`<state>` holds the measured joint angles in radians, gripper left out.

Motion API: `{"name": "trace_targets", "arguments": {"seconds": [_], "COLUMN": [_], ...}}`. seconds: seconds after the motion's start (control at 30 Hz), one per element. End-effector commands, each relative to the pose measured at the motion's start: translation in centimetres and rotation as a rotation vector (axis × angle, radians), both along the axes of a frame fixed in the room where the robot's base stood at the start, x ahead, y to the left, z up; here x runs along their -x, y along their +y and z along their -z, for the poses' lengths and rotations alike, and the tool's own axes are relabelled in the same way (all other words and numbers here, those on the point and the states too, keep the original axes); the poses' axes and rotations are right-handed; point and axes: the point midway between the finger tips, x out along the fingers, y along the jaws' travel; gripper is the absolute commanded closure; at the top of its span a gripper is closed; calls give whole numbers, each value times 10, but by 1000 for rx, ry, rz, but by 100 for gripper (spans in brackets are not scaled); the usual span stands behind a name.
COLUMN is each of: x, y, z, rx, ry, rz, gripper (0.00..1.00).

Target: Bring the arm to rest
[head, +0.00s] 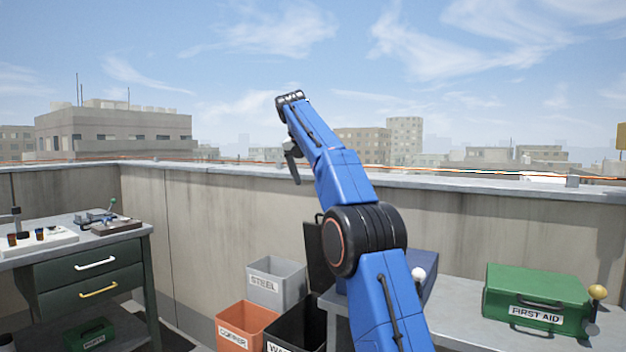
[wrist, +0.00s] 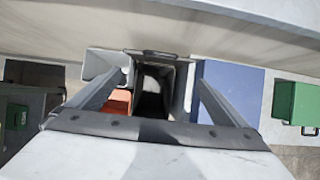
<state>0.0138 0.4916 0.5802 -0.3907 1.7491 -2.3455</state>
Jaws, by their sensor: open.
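My blue arm reaches up and away from the lower middle of the head view, with a black joint at its bend. My gripper (head: 293,168) hangs down from the arm's far end, in front of the parapet and above the bins. In the wrist view my gripper (wrist: 152,84) shows its two grey fingers spread apart, with nothing between them but the black bin (wrist: 180,88) well below. No held object shows.
A grey STEEL bin (head: 276,283), an orange COPPER bin (head: 245,328) and a black bin stand below. A green FIRST AID box (head: 537,298) and a blue case (head: 428,268) rest on the right bench (head: 465,318). A drawer workbench (head: 92,268) stands left. A concrete parapet (head: 215,215) runs behind.

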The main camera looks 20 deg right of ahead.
Motion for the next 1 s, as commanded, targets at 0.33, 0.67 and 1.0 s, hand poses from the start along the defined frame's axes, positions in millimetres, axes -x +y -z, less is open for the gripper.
{"name": "trace_targets", "arguments": {"seconds": [0.33, 0.67, 1.0], "x": [0, 24, 101], "y": [0, 5, 22], "z": [0, -6, 1], "rx": [0, -45, -203], "ry": [0, -48, -184], "rz": [0, 84, 365], "gripper": [2, 2, 2]}}
